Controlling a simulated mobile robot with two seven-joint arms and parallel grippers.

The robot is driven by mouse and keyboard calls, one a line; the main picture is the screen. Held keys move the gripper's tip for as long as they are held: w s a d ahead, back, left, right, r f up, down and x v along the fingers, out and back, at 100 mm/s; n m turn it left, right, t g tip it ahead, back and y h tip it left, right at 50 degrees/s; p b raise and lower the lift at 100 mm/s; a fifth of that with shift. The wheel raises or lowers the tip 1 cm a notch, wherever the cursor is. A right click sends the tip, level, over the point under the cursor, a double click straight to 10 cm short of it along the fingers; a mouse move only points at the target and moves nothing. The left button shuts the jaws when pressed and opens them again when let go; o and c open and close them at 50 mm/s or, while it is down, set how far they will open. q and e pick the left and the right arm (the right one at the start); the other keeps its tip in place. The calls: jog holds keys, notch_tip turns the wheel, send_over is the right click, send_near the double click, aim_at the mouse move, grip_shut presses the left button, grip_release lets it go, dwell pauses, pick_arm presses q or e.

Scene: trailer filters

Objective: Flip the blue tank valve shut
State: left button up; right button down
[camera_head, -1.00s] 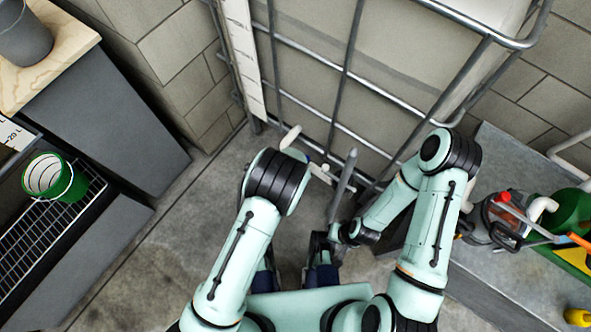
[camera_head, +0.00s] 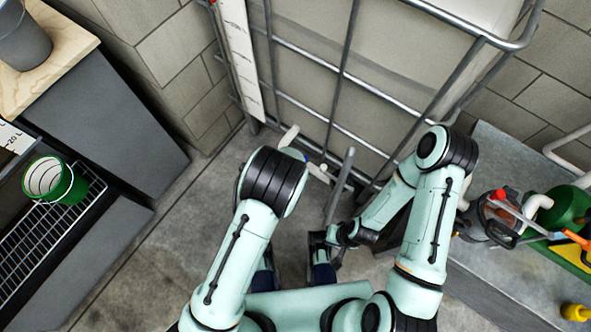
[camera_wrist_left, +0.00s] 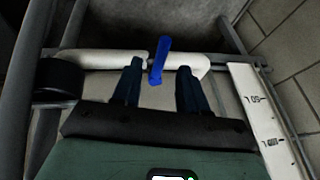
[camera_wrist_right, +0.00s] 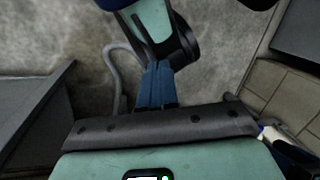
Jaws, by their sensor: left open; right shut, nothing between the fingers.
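The blue valve handle (camera_wrist_left: 158,62) shows in the left wrist view, lying crosswise over a white pipe (camera_wrist_left: 100,59) at the foot of the tank cage. My left gripper (camera_wrist_left: 159,77) is open and points at the pipe. The handle's near end lies between its two fingertips in the picture; I see no clear contact. In the head view my left forearm hides the left gripper, with part of the white pipe (camera_head: 289,136) showing past it. My right gripper (camera_wrist_right: 157,72) is shut and empty, away from the valve.
The tank's metal cage (camera_head: 349,80) rises beyond the valve, with a white level scale (camera_head: 240,58) at its left. A grey bench (camera_head: 500,275) with a red-capped can stands right. A green bucket (camera_head: 67,188) sits on a grate left. Bare concrete floor lies between.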

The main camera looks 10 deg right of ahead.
pick_arm(q)
jog(key=p+v, duration=0.2)
jog(key=v, duration=0.8)
pick_arm(e)
jog(key=shift+g, duration=0.5)
jog(key=s+r, duration=0.1)
jog(key=s+a+r, duration=0.1)
jog(key=r, duration=0.1)
jog(key=shift+s, duration=0.3)
pick_arm(q)
jog(key=shift+r, duration=0.1)
